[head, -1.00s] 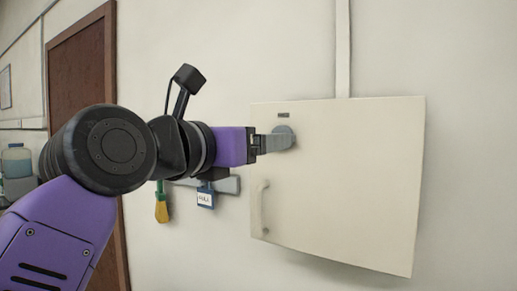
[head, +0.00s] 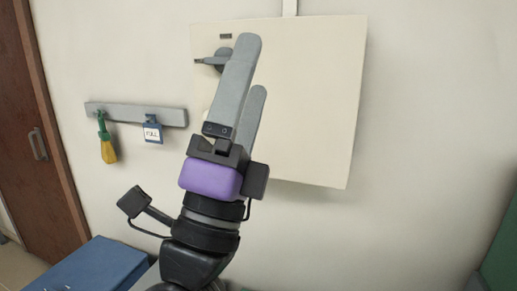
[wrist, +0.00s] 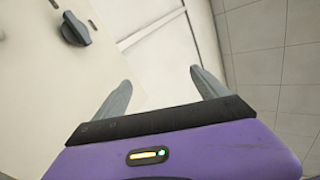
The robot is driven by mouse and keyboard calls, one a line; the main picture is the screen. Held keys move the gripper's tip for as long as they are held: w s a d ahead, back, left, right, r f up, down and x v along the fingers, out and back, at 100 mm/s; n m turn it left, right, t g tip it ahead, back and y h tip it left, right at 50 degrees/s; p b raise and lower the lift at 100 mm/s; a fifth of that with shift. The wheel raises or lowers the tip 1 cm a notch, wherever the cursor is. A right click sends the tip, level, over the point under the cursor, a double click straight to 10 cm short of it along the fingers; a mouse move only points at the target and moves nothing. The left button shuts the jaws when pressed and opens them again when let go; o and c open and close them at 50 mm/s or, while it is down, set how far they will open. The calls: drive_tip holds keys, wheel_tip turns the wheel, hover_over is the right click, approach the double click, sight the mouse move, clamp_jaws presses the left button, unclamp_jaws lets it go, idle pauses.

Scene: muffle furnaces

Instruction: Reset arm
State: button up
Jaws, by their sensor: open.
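My gripper (head: 252,75) points upward in the head view, with two grey fingers apart and nothing between them. It stands in front of a cream wall cabinet (head: 310,100) and covers part of its door. The cabinet door looks closed in the head view. A grey knob (head: 217,60) sits near the cabinet's upper left, just left of my fingers and apart from them. In the wrist view the knob (wrist: 76,29) shows at the upper left, and my open gripper (wrist: 162,85) shows empty fingers on both sides. The cabinet's handle is mostly hidden behind my gripper.
A grey wall rail (head: 165,116) holds a green-and-yellow item (head: 106,140) and a blue tag (head: 153,130). A brown door (head: 30,130) is at the left. A blue surface (head: 85,270) lies at the lower left, and a green edge (head: 503,255) at the lower right.

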drive_tip(key=s+d+f+n+g+y, duration=0.1)
drive_tip(key=s+d+f+n+y, duration=0.25)
drive_tip(key=f+n+y, duration=0.55)
drive_tip(key=s+d+f+n+g+y, duration=0.25)
drive_tip(key=s+f+n+y, duration=0.2)
drive_tip(key=f+n, duration=0.7)
drive_tip(key=s+d+f+n+g+y, duration=0.1)
drive_tip(key=s+d+f+n+y, duration=0.25)
drive_tip(key=f+n+y, duration=0.5)
drive_tip(key=s+d+f+m+g+h, duration=0.1)
drive_tip(key=s+d+f+g+h, duration=0.2)
drive_tip(key=s+f, duration=0.6)
drive_tip(key=s+d+f+m+g+h, duration=0.1)
drive_tip(key=s+d+f+g+h, duration=0.2)
drive_tip(key=s, duration=0.9)
drive_tip(key=d+f+h, duration=0.3)
drive_tip(key=d+f, duration=0.2)
drive_tip(key=f, duration=0.1)
drive_tip(key=shift+s+d+f, duration=0.15)
drive_tip(key=shift+d, duration=0.1)
drive_tip(key=shift+g, duration=0.25)
